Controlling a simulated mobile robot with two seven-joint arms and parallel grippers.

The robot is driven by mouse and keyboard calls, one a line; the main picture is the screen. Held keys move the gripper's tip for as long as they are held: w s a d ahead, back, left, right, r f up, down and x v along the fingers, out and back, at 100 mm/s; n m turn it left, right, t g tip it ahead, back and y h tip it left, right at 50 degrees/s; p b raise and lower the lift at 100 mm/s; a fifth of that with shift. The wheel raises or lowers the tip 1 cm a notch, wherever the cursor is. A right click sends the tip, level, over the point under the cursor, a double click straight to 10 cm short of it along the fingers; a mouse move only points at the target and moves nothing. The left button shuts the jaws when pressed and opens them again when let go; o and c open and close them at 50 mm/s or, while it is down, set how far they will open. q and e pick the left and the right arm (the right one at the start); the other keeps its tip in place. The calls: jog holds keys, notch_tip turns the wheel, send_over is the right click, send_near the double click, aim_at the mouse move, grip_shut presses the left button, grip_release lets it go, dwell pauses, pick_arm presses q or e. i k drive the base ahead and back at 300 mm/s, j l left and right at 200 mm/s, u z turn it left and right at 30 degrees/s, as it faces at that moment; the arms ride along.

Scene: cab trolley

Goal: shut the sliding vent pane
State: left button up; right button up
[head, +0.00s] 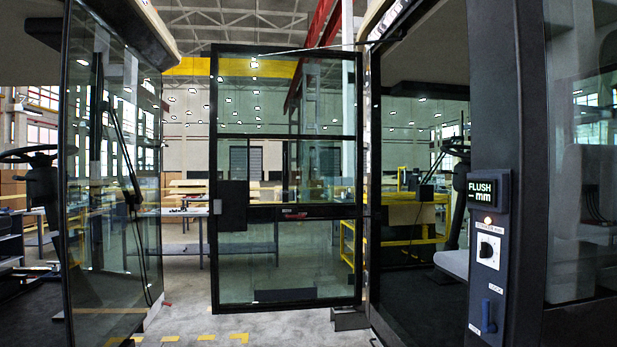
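A black-framed glazed door (213,160) stands upright in the middle of the head view, beside the cab on the right. A crossbar splits its glass into an upper pane (272,95) and lower panes (270,260). A dark box (233,208) sits on the frame's left side, with a labelled handle bar (300,213) beside it. I cannot tell which pane is the sliding vent pane, or whether any pane stands open. Neither of my grippers shows in the head view.
A dark post (495,130) on the right carries a display (488,193) reading "FLUSH -- mm", a knob (488,250) and a blue lever (488,316). A glazed cab side (110,180) stands left. Grey floor (190,310) with yellow marks is clear between.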

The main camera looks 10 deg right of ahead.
aim_at(307, 167)
jog(key=i+l, duration=0.1)
jog(key=i, duration=0.45)
jog(key=i+l+u, duration=0.15)
jog(key=i, duration=0.35)
jog(key=i+l, duration=0.1)
jog(key=i, duration=0.45)
jog(key=i+l+u, duration=0.1)
jog(key=i, duration=0.4)
jog(key=i+l, duration=0.2)
jog(key=i, duration=0.3)
jog(key=i+l+u, duration=0.15)
jog(key=i, duration=0.4)
